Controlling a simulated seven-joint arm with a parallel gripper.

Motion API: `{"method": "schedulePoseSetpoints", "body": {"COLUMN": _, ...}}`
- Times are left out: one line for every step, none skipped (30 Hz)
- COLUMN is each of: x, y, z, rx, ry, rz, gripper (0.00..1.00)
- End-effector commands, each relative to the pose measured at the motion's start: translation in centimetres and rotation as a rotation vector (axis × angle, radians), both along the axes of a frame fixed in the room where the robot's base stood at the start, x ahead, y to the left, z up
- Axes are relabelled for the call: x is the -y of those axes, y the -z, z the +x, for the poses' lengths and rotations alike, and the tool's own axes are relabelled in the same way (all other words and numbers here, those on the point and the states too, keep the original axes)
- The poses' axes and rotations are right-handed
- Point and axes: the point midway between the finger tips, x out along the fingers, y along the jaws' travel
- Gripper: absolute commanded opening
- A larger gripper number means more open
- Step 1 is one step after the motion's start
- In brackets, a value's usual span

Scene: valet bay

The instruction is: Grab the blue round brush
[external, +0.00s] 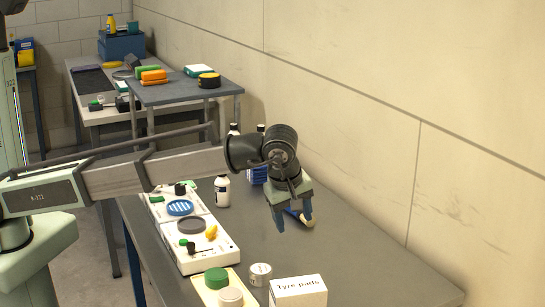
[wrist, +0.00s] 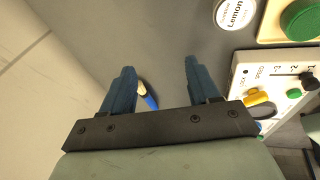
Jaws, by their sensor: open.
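A slim blue brush with a pale, cream-coloured end lies on the grey table. In the external view the brush (external: 305,220) shows behind and between my fingers, partly hidden by them. In the wrist view the brush (wrist: 150,101) shows between my fingers, closer to the left one, its lower part hidden by the gripper's crossbar. My gripper (external: 294,223) is open and empty, pointing down over the table by the brush. Its two blue fingers also show in the wrist view (wrist: 160,67), spread apart. I cannot tell the exact height of the fingertips.
White panels (external: 208,254) with a blue striped disc (external: 180,208), a dark disc and a yellow knob stand left. A white bottle (external: 222,191), round tin (external: 260,274), cream tray (external: 238,286) and "Tyre pads" box (external: 299,293) are nearby. The wall (external: 385,190) is right.

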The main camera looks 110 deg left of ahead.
Motion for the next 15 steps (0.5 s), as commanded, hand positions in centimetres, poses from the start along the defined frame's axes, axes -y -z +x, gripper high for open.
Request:
{"method": "schedulePoseSetpoints", "body": {"x": -2.5, "y": -0.3, "z": 0.0, "rx": -0.007, "ry": -0.019, "rz": -0.024, "gripper": 0.61}}
{"method": "schedulePoseSetpoints", "body": {"x": -3.7, "y": -0.4, "z": -0.1, "rx": -0.011, "ry": -0.027, "rz": -0.038, "gripper": 0.61}}
{"method": "schedulePoseSetpoints", "body": {"x": -5.3, "y": -0.5, "z": -0.4, "rx": -0.017, "ry": -0.037, "rz": -0.058, "gripper": 0.61}}
{"method": "schedulePoseSetpoints", "body": {"x": -6.5, "y": -0.6, "z": -0.5, "rx": -0.02, "ry": -0.044, "rz": -0.074, "gripper": 0.61}}
{"method": "schedulePoseSetpoints", "body": {"x": -7.7, "y": -0.8, "z": -0.7, "rx": -0.023, "ry": -0.052, "rz": -0.088, "gripper": 0.61}}
{"method": "schedulePoseSetpoints", "body": {"x": -9.2, "y": -0.9, "z": -1.0, "rx": -0.026, "ry": -0.06, "rz": -0.109, "gripper": 0.61}}
{"method": "schedulePoseSetpoints", "body": {"x": -10.5, "y": -1.0, "z": -1.3, "rx": -0.029, "ry": -0.068, "rz": -0.123, "gripper": 0.61}}
{"method": "schedulePoseSetpoints", "body": {"x": -11.6, "y": -1.2, "z": -1.5, "rx": -0.031, "ry": -0.074, "rz": -0.138, "gripper": 0.61}}
{"method": "schedulePoseSetpoints", "body": {"x": -13.2, "y": -1.3, "z": -1.9, "rx": -0.033, "ry": -0.084, "rz": -0.158, "gripper": 0.61}}
{"method": "schedulePoseSetpoints", "body": {"x": -14.5, "y": -1.5, "z": -2.2, "rx": -0.033, "ry": -0.09, "rz": -0.174, "gripper": 0.61}}
{"method": "schedulePoseSetpoints", "body": {"x": -15.6, "y": -1.6, "z": -2.5, "rx": -0.035, "ry": -0.095, "rz": -0.187, "gripper": 0.61}}
{"method": "schedulePoseSetpoints", "body": {"x": -17.1, "y": -1.8, "z": -3.0, "rx": -0.035, "ry": -0.104, "rz": -0.208, "gripper": 0.61}}
{"method": "schedulePoseSetpoints", "body": {"x": -18.2, "y": -1.9, "z": -3.3, "rx": -0.036, "ry": -0.11, "rz": -0.222, "gripper": 0.61}}
{"method": "schedulePoseSetpoints", "body": {"x": -19.2, "y": -2.1, "z": -3.7, "rx": -0.035, "ry": -0.113, "rz": -0.234, "gripper": 0.61}}
{"method": "schedulePoseSetpoints", "body": {"x": -20.5, "y": -2.3, "z": -4.1, "rx": -0.034, "ry": -0.119, "rz": -0.25, "gripper": 0.61}}
